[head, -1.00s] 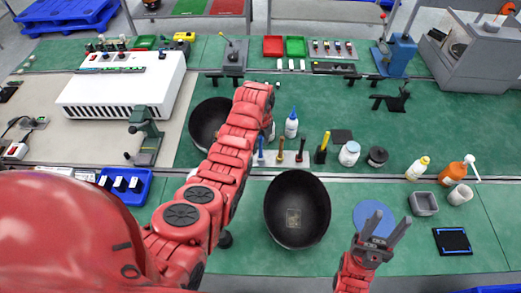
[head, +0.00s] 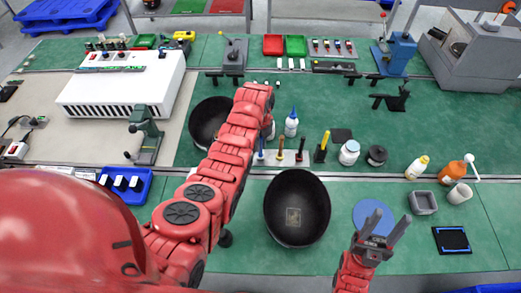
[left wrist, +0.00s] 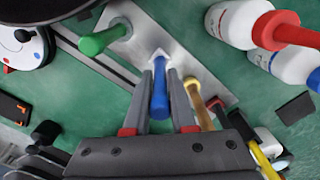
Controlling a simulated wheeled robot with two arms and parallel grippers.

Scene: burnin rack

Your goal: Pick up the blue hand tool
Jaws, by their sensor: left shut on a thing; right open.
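The blue hand tool (left wrist: 160,92) stands in a pale metal rack (left wrist: 122,40) with its handle toward the left wrist camera. In the head view the blue hand tool (head: 261,152) shows as a small blue handle beside my left arm. My left gripper (left wrist: 166,68) is shut on it, with one finger on each side of the handle. In the head view my red forearm hides most of that gripper. The tool's lower end is hidden in the rack. My right gripper (head: 381,236) is open and empty at the front right, near a blue disc (head: 374,212).
In the rack, a green-handled tool (left wrist: 104,40) and a wooden-handled tool (left wrist: 197,100) flank the blue one. White bottles (left wrist: 240,22) stand close by. A dark bowl (head: 297,208) is in front of the rack.

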